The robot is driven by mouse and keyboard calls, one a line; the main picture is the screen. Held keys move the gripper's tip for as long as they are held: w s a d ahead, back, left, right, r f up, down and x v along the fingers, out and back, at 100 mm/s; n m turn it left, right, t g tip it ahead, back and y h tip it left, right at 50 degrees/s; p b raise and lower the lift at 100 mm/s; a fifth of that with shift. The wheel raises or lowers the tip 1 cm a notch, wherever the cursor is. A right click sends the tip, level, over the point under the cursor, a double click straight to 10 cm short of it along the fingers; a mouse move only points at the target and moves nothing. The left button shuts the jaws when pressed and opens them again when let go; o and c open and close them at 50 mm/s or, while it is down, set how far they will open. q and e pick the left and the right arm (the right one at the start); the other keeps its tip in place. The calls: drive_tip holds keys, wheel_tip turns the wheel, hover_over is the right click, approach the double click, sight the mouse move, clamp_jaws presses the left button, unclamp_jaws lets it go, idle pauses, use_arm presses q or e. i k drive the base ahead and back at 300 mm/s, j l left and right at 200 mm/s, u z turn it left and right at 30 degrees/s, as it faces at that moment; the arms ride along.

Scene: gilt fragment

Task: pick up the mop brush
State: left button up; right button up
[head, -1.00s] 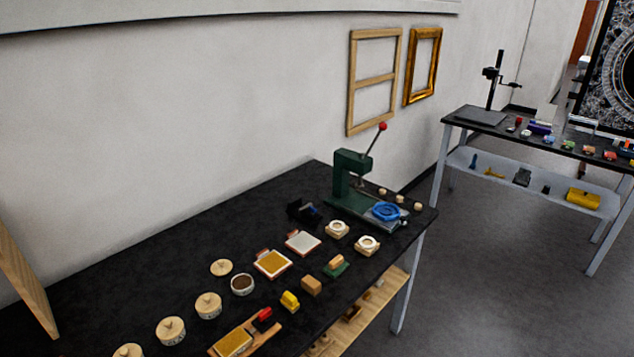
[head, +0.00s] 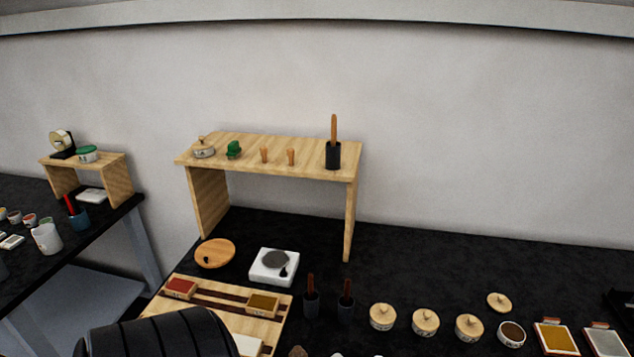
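I cannot tell for sure which thing is the mop brush. On the small wooden shelf, a long wooden handle (head: 334,128) stands upright in a black cylindrical holder (head: 333,155) at the right end; its lower end is hidden. On the black table below, two dark cups, a left one (head: 311,305) and a right one (head: 346,309), each hold a short brown handle upright; what is inside the cups is hidden. Neither of my grippers shows in the head view.
The wooden shelf (head: 265,142) also bears a lidded pot (head: 204,149), a green item (head: 233,150) and two small wooden pegs. Below are a round wooden lid (head: 215,253), a white scale-like block (head: 274,266) and several lidded pots. The table's back right is clear.

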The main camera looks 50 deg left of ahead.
sight(347, 281)
drive_tip(key=u, duration=1.45)
